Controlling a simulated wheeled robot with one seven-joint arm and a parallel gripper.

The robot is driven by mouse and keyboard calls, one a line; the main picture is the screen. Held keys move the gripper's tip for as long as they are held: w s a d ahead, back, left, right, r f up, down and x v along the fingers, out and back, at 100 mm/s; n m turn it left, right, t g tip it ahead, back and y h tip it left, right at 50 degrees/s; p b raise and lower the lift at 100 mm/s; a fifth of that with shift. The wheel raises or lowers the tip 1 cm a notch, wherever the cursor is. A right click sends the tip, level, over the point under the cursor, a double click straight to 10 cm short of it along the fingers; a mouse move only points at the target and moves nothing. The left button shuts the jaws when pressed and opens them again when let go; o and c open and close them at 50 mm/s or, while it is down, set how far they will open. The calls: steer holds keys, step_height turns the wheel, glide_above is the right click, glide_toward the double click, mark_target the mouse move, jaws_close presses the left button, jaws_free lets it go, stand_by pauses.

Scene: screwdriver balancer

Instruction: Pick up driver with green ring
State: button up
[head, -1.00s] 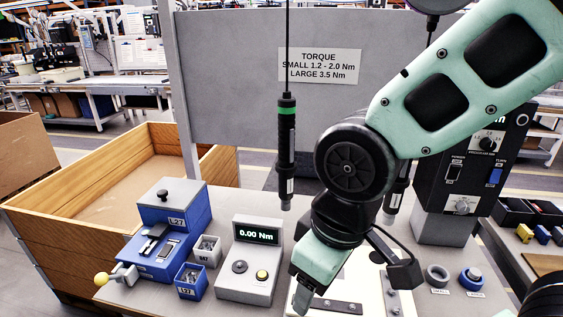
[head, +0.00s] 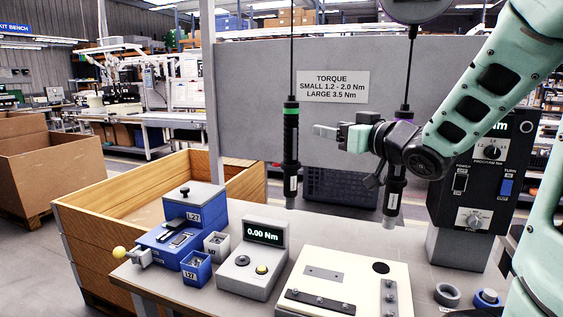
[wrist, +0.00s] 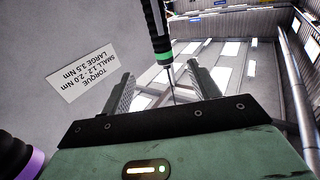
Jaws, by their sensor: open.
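The driver with the green ring (head: 291,155) hangs upright on a cable, black with a silver lower end. My gripper (head: 319,131) is raised to its right, near the upper part of its body, with its fingers pointing left toward it. A small gap shows between them in the head view. In the wrist view the driver (wrist: 155,28) appears upside down at the top, beyond the open fingers (wrist: 160,86). Its green ring and cable line up with the space between them. The gripper is open and empty.
A second driver with a purple ring (head: 395,170) hangs behind my wrist and shows in the wrist view (wrist: 14,158). A grey panel with a torque sign (head: 333,87) stands behind. Below are a torque meter (head: 252,262), blue boxes (head: 180,240) and a pale plate (head: 350,268).

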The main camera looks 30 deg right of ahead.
steer(key=p, duration=0.6)
glide_toward(288, 117)
steer(key=d, duration=0.2)
steer(key=w+p, duration=0.5)
steer(key=w+f+p, duration=0.1)
steer(key=w+p, duration=0.1)
steer(key=p, duration=0.1)
steer(key=shift+w+a, duration=0.3)
steer(key=shift+w, duration=0.05)
steer(key=w+p, duration=0.2)
steer(key=w, duration=0.1)
steer(key=w+p, duration=0.1)
steer(key=p, duration=0.1)
steer(key=shift+w+a+r, duration=0.25)
steer(key=shift+w+a, duration=0.05)
steer(key=shift+w, duration=0.05)
steer(key=shift+w+f, duration=0.1)
steer(key=shift+w, duration=0.1)
jaws_close()
